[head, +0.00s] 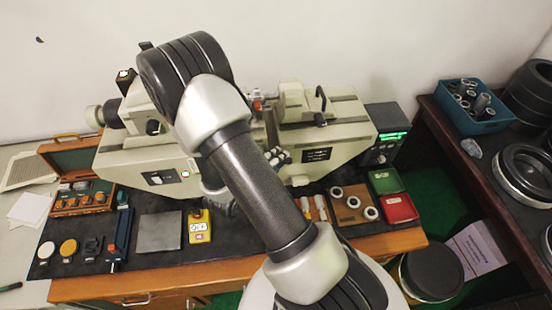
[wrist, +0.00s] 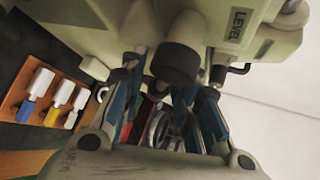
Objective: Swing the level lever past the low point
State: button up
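The measuring machine (head: 320,140) is a long cream body on the bench. In the wrist view its housing carries a plate marked LEVEL (wrist: 238,24). A small dark bent lever (wrist: 236,69) sticks out below that plate, to the right of my gripper's fingers. A dark round knob (wrist: 177,63) lies in front of the fingers. My gripper (wrist: 172,92) is open, its blue-padded fingers spread on both sides of the knob. I cannot tell whether they touch it. In the head view my arm hides most of the gripper and the lever.
A wooden block with ring gauges (head: 352,203), a green tray (head: 385,181) and a red tray (head: 399,208) stand at the right of the bench. A yellow device (head: 199,226) and a grey plate (head: 159,232) lie in front. A wooden case (head: 82,198) is at left.

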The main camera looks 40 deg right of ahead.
jog(key=shift+o, duration=0.6)
jog(key=v, duration=0.8)
